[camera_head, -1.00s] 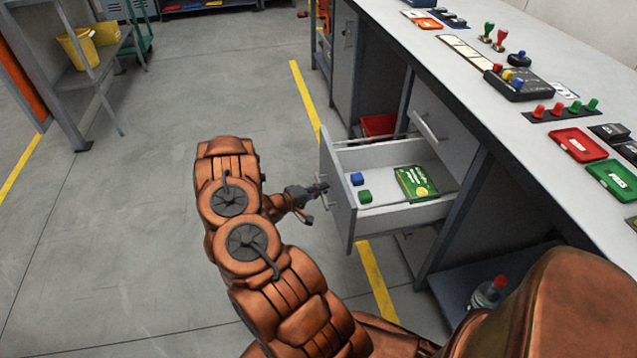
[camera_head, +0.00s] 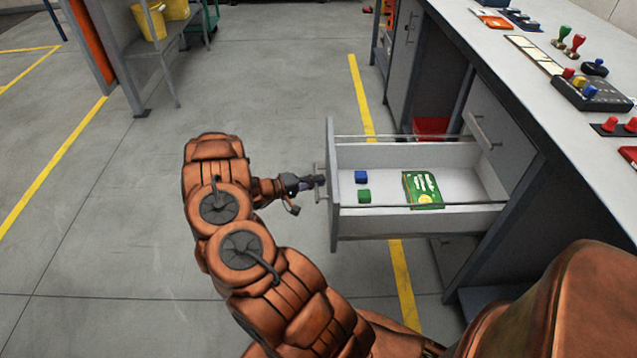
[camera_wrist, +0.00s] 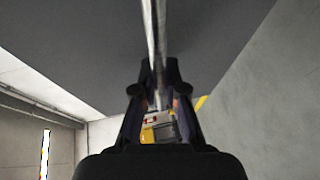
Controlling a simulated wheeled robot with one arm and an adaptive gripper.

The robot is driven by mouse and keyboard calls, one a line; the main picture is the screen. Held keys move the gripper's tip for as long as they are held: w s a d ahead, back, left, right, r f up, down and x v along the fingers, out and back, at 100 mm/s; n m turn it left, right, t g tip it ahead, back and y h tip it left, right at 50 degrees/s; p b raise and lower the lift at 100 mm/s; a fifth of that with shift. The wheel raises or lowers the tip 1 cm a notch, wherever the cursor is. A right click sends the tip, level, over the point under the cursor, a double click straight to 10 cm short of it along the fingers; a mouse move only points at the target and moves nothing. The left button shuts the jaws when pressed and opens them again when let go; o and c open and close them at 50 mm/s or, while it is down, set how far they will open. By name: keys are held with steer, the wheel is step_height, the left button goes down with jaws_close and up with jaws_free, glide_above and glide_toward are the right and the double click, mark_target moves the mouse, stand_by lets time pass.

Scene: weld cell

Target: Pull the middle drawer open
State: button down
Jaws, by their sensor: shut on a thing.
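The middle drawer (camera_head: 420,217) stands far out of the bench, its inside in plain view. My gripper (camera_head: 318,182) is at the outer side of the drawer front, shut on the drawer handle (camera_head: 319,196). In the wrist view the handle bar (camera_wrist: 155,45) runs down between my fingers (camera_wrist: 158,95). The exact finger contact is small and dark in the head view.
Another drawer (camera_head: 490,125) above is closed. The bench top (camera_head: 500,75) carries stamps, a button box (camera_head: 590,92) and trays. A red bin (camera_head: 431,126) sits beneath the bench. A shelf (camera_head: 150,45) with yellow buckets stands back left. The floor left of my arm is clear.

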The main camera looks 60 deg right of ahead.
steer(key=shift+f, duration=0.1)
steer(key=c, duration=1.2)
jaws_free()
steer(key=v, duration=1.2)
